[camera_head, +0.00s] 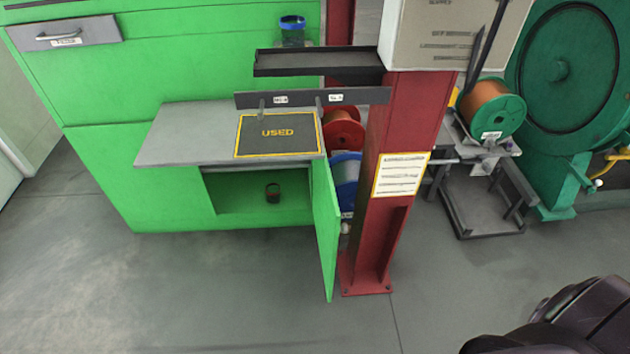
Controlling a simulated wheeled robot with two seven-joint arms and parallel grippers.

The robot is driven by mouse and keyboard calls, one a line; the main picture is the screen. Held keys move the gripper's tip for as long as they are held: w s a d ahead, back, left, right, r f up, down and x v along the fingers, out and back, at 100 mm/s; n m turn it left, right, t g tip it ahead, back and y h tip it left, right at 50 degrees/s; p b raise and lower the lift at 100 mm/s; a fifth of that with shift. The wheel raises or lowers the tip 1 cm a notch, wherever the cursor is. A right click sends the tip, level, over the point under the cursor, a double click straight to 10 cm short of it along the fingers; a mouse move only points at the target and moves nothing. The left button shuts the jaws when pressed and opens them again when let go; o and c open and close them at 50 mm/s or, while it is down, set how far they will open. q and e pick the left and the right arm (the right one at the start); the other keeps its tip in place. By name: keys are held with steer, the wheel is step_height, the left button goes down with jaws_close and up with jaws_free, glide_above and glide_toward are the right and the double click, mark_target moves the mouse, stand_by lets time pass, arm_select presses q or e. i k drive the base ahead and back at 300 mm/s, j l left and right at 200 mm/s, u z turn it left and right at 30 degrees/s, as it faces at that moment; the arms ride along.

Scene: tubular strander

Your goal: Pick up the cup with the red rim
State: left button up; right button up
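The green door (327,230) of this compartment stands open, sticking out toward me on the right. A second cup (292,31) with a blue rim stands higher up, behind the dark tray. Neither gripper shows; a dark part of my own arm fills the lower right corner, away from the cup.
The grey shelf top (185,135) carries a black mat marked USED (277,133). A red steel column (385,215) stands right of the door. Spools (492,110) and green machinery (570,80) are further right. The floor (200,290) before the cabinet is clear.

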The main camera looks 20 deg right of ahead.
mark_target(273, 190)
steer(key=i+l+u, duration=0.15)
steer(key=l, duration=0.65)
steer(key=i+l+u, duration=0.1)
steer(key=l, duration=0.7)
steer(key=i+l+u, duration=0.15)
steer(key=l, duration=0.65)
steer(key=i+j, duration=0.15)
steer(key=j, duration=0.25)
steer(key=i+j+z, duration=0.1)
steer(key=j, duration=0.35)
steer(key=i+j, duration=0.1)
steer(key=j, duration=0.3)
steer(key=i+j, duration=0.15)
steer(key=j, duration=0.3)
steer(key=l+z, duration=0.05)
